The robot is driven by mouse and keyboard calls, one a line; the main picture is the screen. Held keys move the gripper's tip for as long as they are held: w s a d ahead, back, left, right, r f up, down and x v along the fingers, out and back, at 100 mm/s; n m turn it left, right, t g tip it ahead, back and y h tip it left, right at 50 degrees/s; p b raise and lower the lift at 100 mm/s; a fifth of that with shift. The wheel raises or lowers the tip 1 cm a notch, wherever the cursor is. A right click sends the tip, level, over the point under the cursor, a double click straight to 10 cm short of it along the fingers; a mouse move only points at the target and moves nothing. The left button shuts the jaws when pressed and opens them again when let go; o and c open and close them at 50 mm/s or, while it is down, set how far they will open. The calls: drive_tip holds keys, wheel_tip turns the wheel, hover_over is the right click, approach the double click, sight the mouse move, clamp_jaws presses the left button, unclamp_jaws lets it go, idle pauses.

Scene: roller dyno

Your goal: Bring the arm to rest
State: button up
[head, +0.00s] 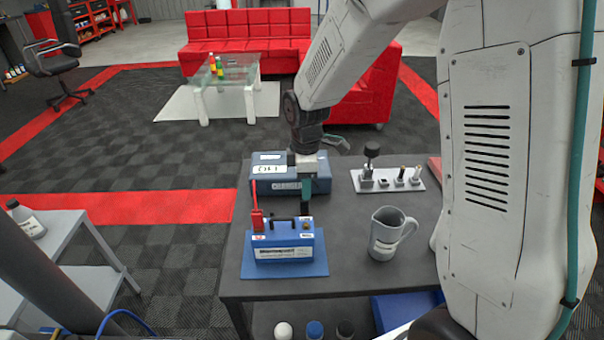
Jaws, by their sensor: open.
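My arm comes in from the upper right and reaches down over the dark table (348,278). The blue box stands on a blue mat (255,271). A larger blue case (264,178) lies behind the gripper.
A grey jug (386,240) stands right of the blue box. A white holder (408,188) with several small parts lies behind it. A grey side table (58,238) with a bottle (27,220) is at the left. The table between box and jug is clear.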

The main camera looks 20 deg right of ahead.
drive_tip(key=s+d+r+m, duration=0.2)
drive_tip(key=s+r+m, duration=0.4)
drive_tip(key=s+r, duration=0.65)
drive_tip(key=s+r+m, duration=0.3)
drive_tip(key=s+m, duration=0.1)
drive_tip(key=s, duration=0.4)
drive_tip(key=s+d+r+m+t, duration=0.1)
drive_tip(key=s+r+m, duration=0.2)
drive_tip(key=s, duration=0.6)
drive_tip(key=shift+s+m, duration=0.25)
drive_tip(key=shift+m, duration=0.45)
drive_tip(key=shift+d, duration=0.15)
drive_tip(key=shift+w+d+r, duration=0.1)
drive_tip(key=shift+w+d, duration=0.2)
drive_tip(key=shift+w, duration=0.5)
